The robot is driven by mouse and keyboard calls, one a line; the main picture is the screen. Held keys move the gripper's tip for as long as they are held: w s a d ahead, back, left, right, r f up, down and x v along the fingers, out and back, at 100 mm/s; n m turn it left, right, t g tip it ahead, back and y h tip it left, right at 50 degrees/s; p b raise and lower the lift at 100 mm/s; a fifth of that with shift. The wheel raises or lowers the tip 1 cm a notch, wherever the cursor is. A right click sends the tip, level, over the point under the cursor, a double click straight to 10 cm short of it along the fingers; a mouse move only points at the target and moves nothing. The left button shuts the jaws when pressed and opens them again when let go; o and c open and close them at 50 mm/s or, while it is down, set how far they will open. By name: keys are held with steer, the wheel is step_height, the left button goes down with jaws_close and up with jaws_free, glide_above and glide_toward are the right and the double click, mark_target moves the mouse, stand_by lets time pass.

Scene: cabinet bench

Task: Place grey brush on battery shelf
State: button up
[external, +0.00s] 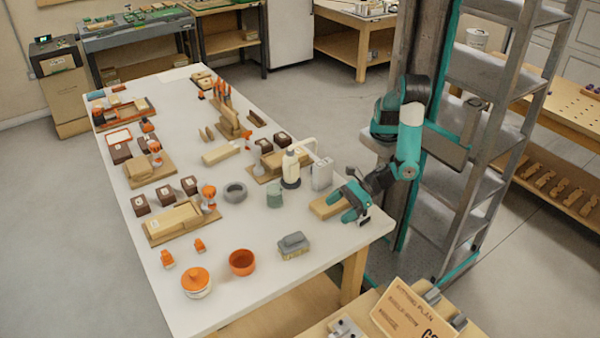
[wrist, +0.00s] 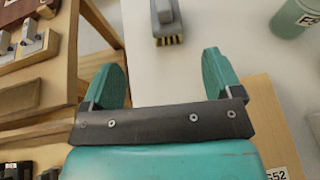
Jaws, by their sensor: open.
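The grey brush (external: 293,245) lies on the white table near its front right corner. In the wrist view the grey brush (wrist: 166,18) shows at the top edge, partly cut off, with yellow bristles. My gripper (external: 346,205) is over the table's right end, to the right of the brush and apart from it. In the wrist view my gripper (wrist: 162,80) is open, with nothing between its fingers, and the brush is beyond them. I cannot tell which surface is the battery shelf.
An orange bowl (external: 242,262) and a lidded orange-and-white pot (external: 196,283) stand left of the brush. A wooden block (external: 328,206) lies beside my gripper. A green-grey cup (external: 274,196) and white bottle (external: 291,169) stand behind. A metal rack (external: 487,70) stands at right.

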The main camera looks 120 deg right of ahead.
steer(key=s+d+r+m+g+y, duration=0.1)
steer(key=s+d+r+m+g, duration=0.1)
steer(key=s+m, duration=0.3)
steer(key=s+d+r+m+g+y, duration=0.1)
steer(key=s+d+r+m+g, duration=0.2)
steer(key=m, duration=0.7)
steer(key=s+d+r+m+g+y, duration=0.1)
steer(key=s+d+r+m+g, duration=0.1)
steer(key=s+m+g, duration=0.3)
steer(key=s+d+m, duration=0.1)
steer(key=s+m, duration=0.1)
steer(key=m, duration=0.1)
steer(key=shift+s+d+r+g+y, duration=0.25)
steer(key=shift+s+d+g+y, duration=0.05)
steer(key=shift+o, duration=1.2)
steer(key=s+r+m+g+y, duration=0.2)
steer(key=s+r+m, duration=0.2)
steer(key=s, duration=0.6)
steer(key=shift+a+r+m+g, duration=0.25)
steer(key=shift+r+m+g, duration=0.05)
steer(key=shift+r+g, duration=0.15)
steer(key=shift+s, duration=0.1)
